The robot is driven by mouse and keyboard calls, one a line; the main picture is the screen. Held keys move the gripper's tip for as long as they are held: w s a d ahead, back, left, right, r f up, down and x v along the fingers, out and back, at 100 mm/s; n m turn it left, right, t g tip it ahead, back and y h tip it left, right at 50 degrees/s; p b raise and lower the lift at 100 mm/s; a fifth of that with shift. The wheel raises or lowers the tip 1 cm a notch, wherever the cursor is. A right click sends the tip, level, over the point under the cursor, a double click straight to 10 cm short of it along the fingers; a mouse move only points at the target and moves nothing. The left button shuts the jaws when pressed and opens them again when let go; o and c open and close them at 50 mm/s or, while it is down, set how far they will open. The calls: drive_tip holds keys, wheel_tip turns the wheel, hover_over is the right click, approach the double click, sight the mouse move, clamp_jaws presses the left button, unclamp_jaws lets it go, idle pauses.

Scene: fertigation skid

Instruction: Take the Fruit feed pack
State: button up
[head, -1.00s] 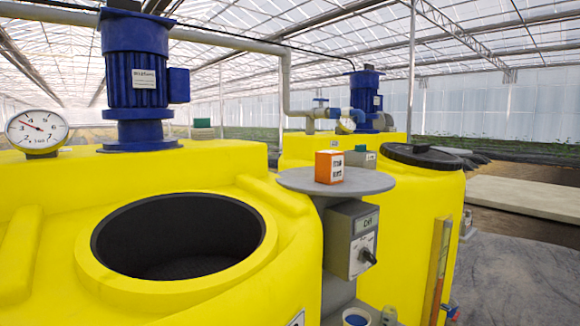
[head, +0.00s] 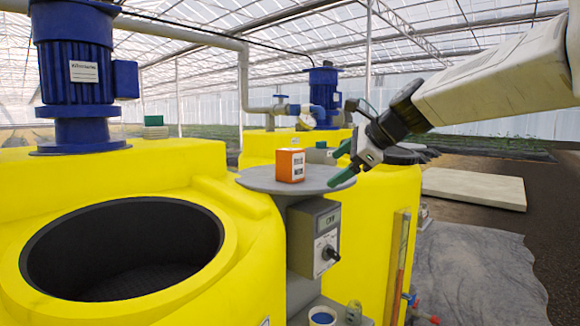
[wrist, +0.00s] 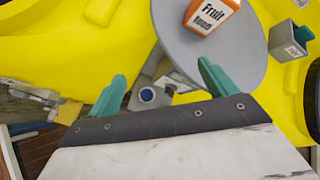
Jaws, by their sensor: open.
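The Fruit feed pack (head: 290,165) is a small orange box with a white label, standing upright on a round grey shelf (head: 262,182) between the yellow tanks. In the wrist view the pack (wrist: 211,16) shows near the top edge, with "Fruit" readable on its label. My gripper (head: 342,166) has green fingers and is open and empty. It is to the right of the pack, near the shelf's right edge, and apart from the pack. In the wrist view the two fingers (wrist: 160,85) are spread wide, with the pack beyond them.
The near yellow tank has a wide open round mouth (head: 120,262). A blue motor (head: 75,70) stands on it. A grey control box (head: 315,237) with a knob is below the shelf. A blue-topped cup (head: 322,317) is lower down. A grey pack with a green top (wrist: 290,38) is beyond the shelf.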

sight(299, 151)
drive_tip(key=w+a+m, duration=0.2)
drive_tip(key=w, duration=0.2)
drive_tip(key=w+a+r+m+t+y, duration=0.1)
drive_tip(key=w+a+m, duration=0.1)
drive_tip(key=w, duration=0.3)
drive_tip(key=w+a+r+m+t+y, duration=0.1)
drive_tip(key=w+a+m, duration=0.1)
drive_tip(key=w+m, duration=0.1)
drive_tip(key=shift+w+a+r+m, duration=0.15)
drive_tip(key=shift+w+a+m, duration=0.2)
drive_tip(key=shift+w, duration=0.5)
drive_tip(key=x, duration=0.2)
drive_tip(key=shift+w+a, duration=0.25)
drive_tip(key=shift+a, duration=0.1)
drive_tip(key=x, duration=0.5)
drive_tip(key=shift+a, duration=0.1)
drive_tip(key=c, duration=1.3)
